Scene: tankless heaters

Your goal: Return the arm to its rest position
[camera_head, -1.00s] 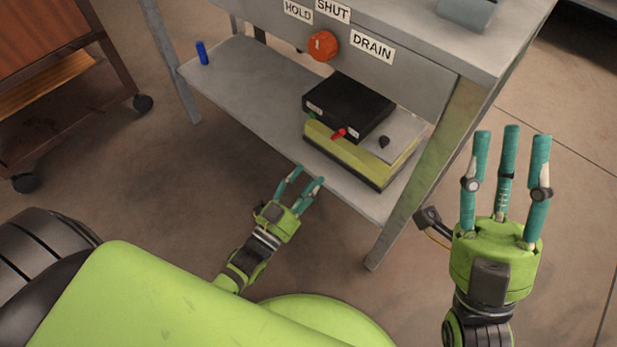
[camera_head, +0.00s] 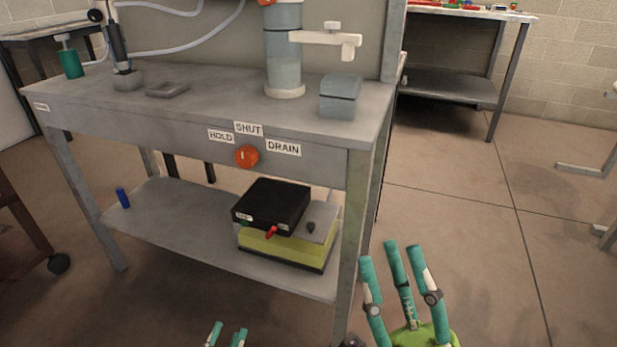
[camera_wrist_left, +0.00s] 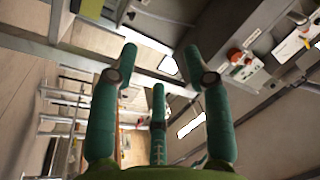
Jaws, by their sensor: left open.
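My left gripper (camera_head: 227,334) shows only as teal fingertips at the bottom edge of the head view, in front of the workbench's lower shelf. Its palm and arm are out of that view. In the left wrist view its three teal fingers (camera_wrist_left: 160,62) are spread apart with nothing between them. My right gripper (camera_head: 391,258) points up at the lower right of the head view, right of the bench's front leg. Its three fingers are apart and empty.
The grey workbench (camera_head: 205,130) stands ahead with an orange knob (camera_head: 247,156) on its front. A black box (camera_head: 272,204) sits on a yellow-green unit (camera_head: 285,248) on the lower shelf (camera_head: 170,225), with a blue cylinder (camera_head: 122,198) at its left.

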